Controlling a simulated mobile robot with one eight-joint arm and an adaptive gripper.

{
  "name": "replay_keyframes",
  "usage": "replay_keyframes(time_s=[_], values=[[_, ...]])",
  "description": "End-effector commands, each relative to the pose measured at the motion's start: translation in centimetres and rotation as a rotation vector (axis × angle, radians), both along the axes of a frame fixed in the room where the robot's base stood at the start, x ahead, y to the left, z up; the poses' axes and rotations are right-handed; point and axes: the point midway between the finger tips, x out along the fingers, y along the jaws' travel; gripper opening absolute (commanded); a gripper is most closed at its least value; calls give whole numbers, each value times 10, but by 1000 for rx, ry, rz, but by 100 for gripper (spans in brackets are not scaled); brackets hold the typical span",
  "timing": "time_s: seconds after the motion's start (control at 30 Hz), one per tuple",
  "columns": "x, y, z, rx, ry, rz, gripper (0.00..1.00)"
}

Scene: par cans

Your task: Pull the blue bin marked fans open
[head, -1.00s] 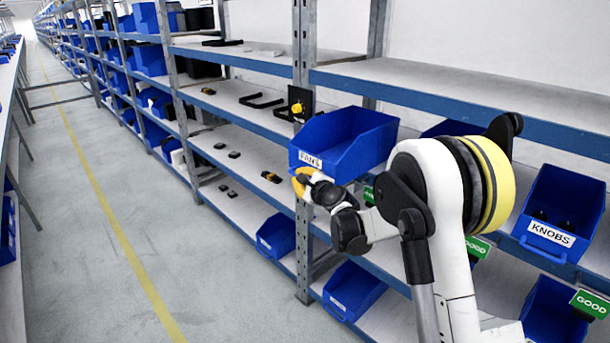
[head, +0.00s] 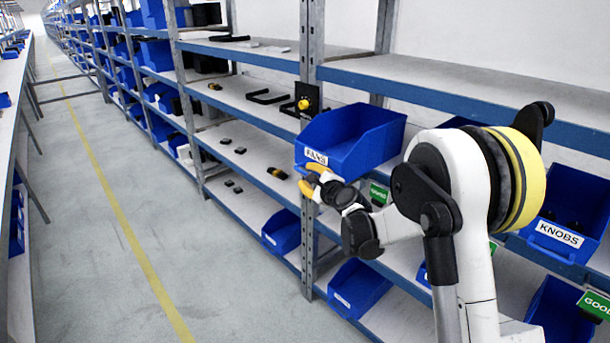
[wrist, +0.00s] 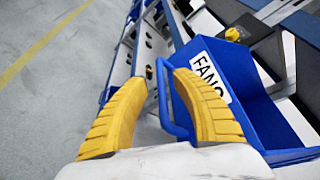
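The blue bin marked FANS (head: 352,138) is on the shelf beside the metal post, its label facing the aisle. In the wrist view the bin (wrist: 265,112) fills the right side, its label partly covered by my right finger. My gripper (head: 305,176) is just below the label at the bin's front. In the wrist view my gripper (wrist: 160,80) has its two yellow fingers apart. The bin's blue loop handle (wrist: 163,95) shows in the gap between them, nearer the right finger. I cannot tell whether a finger touches it.
The metal post (head: 311,60) stands just left of the bin. A black bracket with a yellow knob (head: 306,103) is behind it. The KNOBS bin (head: 566,222) is at the right. Other blue bins (head: 357,286) sit on the lower shelf. The aisle floor (head: 95,250) is clear.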

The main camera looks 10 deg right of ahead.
Motion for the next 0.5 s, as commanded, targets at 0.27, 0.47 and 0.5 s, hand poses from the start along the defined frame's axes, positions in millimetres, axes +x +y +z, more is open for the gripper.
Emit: replay_keyframes(time_s=[0.27,0.47,0.5], values=[[-59,-19,14,1,1,-1,32],[-84,-28,20,2,1,-1,32],[-86,-28,20,2,1,0,32]])
